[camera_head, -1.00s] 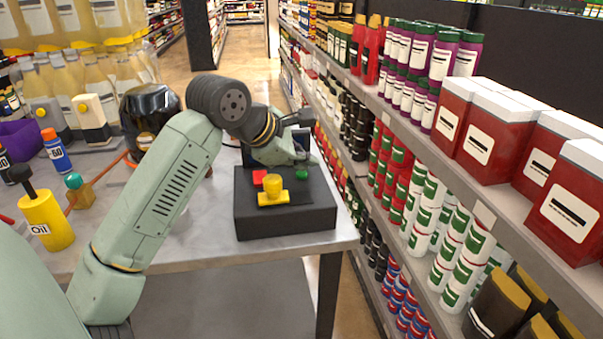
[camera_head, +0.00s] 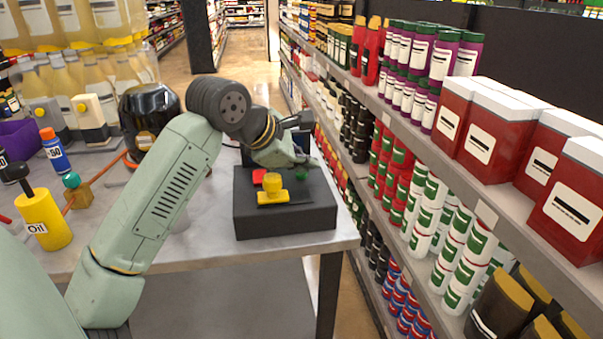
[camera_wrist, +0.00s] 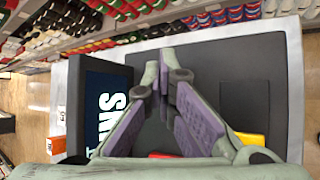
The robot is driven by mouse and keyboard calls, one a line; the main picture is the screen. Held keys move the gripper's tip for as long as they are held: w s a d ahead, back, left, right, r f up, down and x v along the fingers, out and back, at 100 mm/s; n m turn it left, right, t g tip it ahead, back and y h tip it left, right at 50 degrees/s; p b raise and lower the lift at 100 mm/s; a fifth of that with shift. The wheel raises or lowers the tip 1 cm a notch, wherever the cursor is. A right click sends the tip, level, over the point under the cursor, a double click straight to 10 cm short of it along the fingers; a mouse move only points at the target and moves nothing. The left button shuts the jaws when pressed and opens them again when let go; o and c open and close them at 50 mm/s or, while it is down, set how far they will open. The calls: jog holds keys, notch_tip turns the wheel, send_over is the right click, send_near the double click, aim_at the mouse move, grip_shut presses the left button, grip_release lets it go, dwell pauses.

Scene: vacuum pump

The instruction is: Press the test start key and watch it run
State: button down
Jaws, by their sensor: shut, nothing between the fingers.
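A black test unit (camera_head: 285,220) sits on the grey table, with a red block (camera_head: 259,177), a yellow knob on a yellow bar (camera_head: 272,197) and a round green key (camera_head: 302,174) on top. My gripper (camera_head: 314,163) is shut and empty, close above the green key at its far side. I cannot tell whether it touches the key. In the wrist view the fingertips (camera_wrist: 158,72) meet over the unit's dark top (camera_wrist: 215,65); the green key is not visible there. The screen (camera_wrist: 108,110) shows large pale letters, partly hidden by a finger.
A yellow oil can (camera_head: 44,220), a blue bottle (camera_head: 56,151) and a dark round vessel (camera_head: 148,108) stand left on the table (camera_head: 215,249). Store shelves (camera_head: 420,160) full of goods run close along the right. The table front between can and unit is mostly clear.

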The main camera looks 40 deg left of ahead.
aim_at(304, 175)
jog(key=shift+r, duration=0.1)
dwell(0.3)
jog(key=shift+r+p, duration=0.3)
jog(key=shift+r, duration=0.45)
jog(key=shift+r, duration=0.1)
jog(key=shift+r+p, duration=1.3)
jog(key=shift+r, duration=1.15)
